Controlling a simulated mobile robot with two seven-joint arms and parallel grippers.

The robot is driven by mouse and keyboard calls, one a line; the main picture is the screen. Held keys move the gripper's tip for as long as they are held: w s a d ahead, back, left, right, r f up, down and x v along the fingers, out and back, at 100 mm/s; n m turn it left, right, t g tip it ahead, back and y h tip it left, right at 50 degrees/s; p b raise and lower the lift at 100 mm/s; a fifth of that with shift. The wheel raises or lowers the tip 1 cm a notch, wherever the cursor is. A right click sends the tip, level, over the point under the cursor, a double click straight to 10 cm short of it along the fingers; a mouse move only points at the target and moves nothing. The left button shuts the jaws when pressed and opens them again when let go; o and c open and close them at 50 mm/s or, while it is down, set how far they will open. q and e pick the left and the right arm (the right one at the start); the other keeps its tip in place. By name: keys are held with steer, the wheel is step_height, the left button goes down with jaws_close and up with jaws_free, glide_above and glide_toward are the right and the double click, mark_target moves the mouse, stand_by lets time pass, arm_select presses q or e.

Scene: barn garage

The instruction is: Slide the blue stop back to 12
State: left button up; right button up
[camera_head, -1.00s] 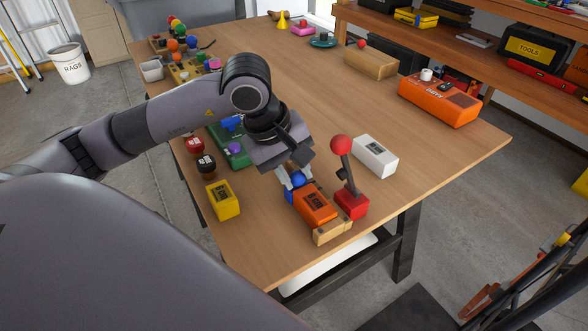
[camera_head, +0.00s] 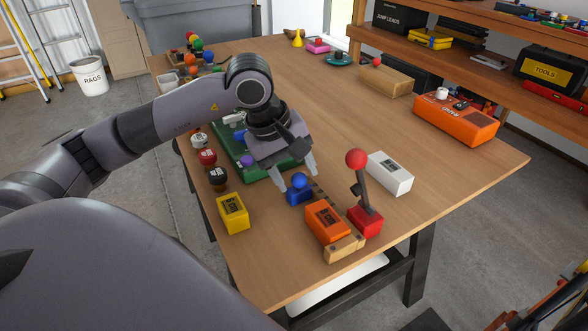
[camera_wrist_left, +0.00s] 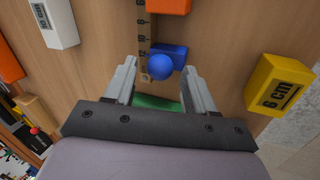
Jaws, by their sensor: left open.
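The blue stop (camera_head: 297,197) with its round blue knob (camera_head: 299,181) sits on the numbered rail (camera_head: 326,196), behind the orange block (camera_head: 327,222). My left gripper (camera_head: 298,182) is open above the stop, a finger on each side of the knob. In the left wrist view the knob (camera_wrist_left: 159,66) shows between the fingers, with space on both sides, and the stop's base (camera_wrist_left: 172,54) lies beyond it. The scale (camera_wrist_left: 144,38) runs beside the stop; its small numbers are hard to read there. My right gripper is not in view.
A red-knobbed lever (camera_head: 365,220) and a white block (camera_head: 389,173) stand to the right of the rail. A yellow block (camera_head: 233,213) and several round knobs are to the left. A green base (camera_head: 248,160) lies behind the gripper. The table's middle is clear.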

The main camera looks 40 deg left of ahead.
arm_select(q)
steer(key=v, duration=0.7)
stand_by(0.3)
